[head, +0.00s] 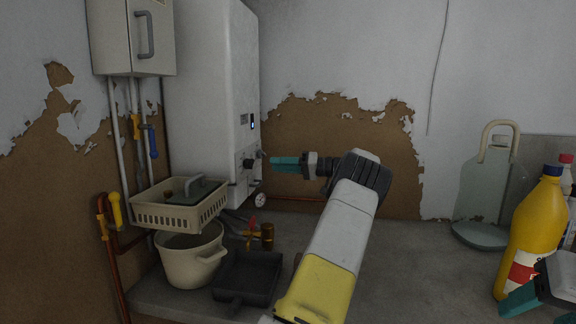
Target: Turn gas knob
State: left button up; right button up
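A white boiler (208,95) hangs on the wall at the left, with a small lit display. A dark round knob (249,163) sits low on its front face; I cannot tell from a label whether it is the gas knob. My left gripper (277,164) points left at the knob's height, its teal fingertips just right of it with a small gap visible. The fingers overlap side-on, so their opening is hidden. My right gripper (536,305) is at the lower right, partly cut off, its teal fingers apart and empty.
Below the boiler are a cream basket (178,216), a white pot (190,262) and a dark pan (246,280). Pipes with a yellow valve handle (116,210) run at left. A yellow bottle (534,235) stands near my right gripper. The counter's middle back is clear.

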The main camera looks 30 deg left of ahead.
aim_at(249, 164)
pick_arm(q)
jog(key=x, duration=0.7)
jog(key=shift+s, duration=0.1)
grip_shut()
